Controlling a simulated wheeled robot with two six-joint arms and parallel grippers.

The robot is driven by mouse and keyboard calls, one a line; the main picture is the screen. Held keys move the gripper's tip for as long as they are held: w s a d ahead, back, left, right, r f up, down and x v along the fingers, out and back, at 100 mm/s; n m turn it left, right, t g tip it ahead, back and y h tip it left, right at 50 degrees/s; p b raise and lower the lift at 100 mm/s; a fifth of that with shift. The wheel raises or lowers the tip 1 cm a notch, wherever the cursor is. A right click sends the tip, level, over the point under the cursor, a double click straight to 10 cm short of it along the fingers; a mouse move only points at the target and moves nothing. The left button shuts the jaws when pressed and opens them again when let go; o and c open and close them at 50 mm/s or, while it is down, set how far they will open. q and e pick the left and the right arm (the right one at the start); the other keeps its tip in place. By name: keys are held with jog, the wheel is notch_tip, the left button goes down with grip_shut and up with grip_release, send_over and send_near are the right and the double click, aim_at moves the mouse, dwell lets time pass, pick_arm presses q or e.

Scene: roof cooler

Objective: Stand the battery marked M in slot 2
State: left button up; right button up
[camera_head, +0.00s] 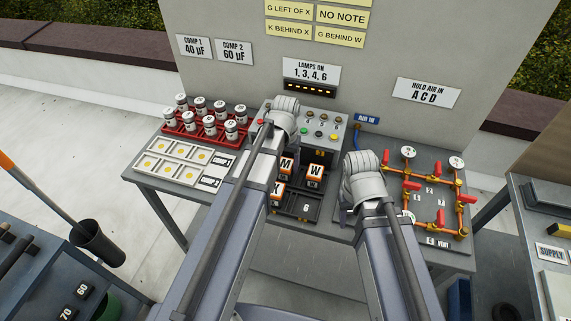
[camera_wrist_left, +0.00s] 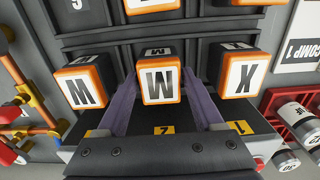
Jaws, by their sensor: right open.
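The battery marked M (camera_head: 287,167), an orange-edged block with a white label, is in the middle of the back row of the black tray. In the left wrist view battery M (camera_wrist_left: 160,85) stands upright between the fingers of my left gripper (camera_wrist_left: 160,80), which lie close along both its sides. It lines up with the yellow slot 2 label (camera_wrist_left: 163,130), at about the height of its neighbours; its base is hidden. In the head view my left arm hides its own fingers. My right gripper (camera_head: 362,195) is over the table right of the tray, its fingertips mostly hidden, open.
Battery W (camera_head: 315,172) and battery X (camera_wrist_left: 240,72) flank M closely. Another battery (camera_head: 277,188) is in the front row. The slot marked 6 (camera_head: 306,207) is empty. A red rack of cylinders (camera_head: 190,128) is left, and red-handled piping (camera_head: 435,205) is right.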

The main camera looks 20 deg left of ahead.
aim_at(285, 164)
pick_arm(q)
jog(key=shift+o, duration=1.3)
jog(key=shift+r, duration=0.1)
pick_arm(e)
jog(key=shift+r, duration=0.15)
pick_arm(q)
notch_tip(285, 164, up, 12)
jog(key=p, duration=1.2)
jog(key=s+d+m+y, duration=0.1)
jog(key=s+d+m, duration=0.2)
jog(key=s+d, duration=0.7)
jog(key=s, duration=0.4)
jog(key=shift+s+d, duration=0.2)
jog(key=shift+d, duration=0.05)
pick_arm(e)
notch_tip(285, 164, up, 12)
pick_arm(q)
jog(key=shift+r, duration=0.1)
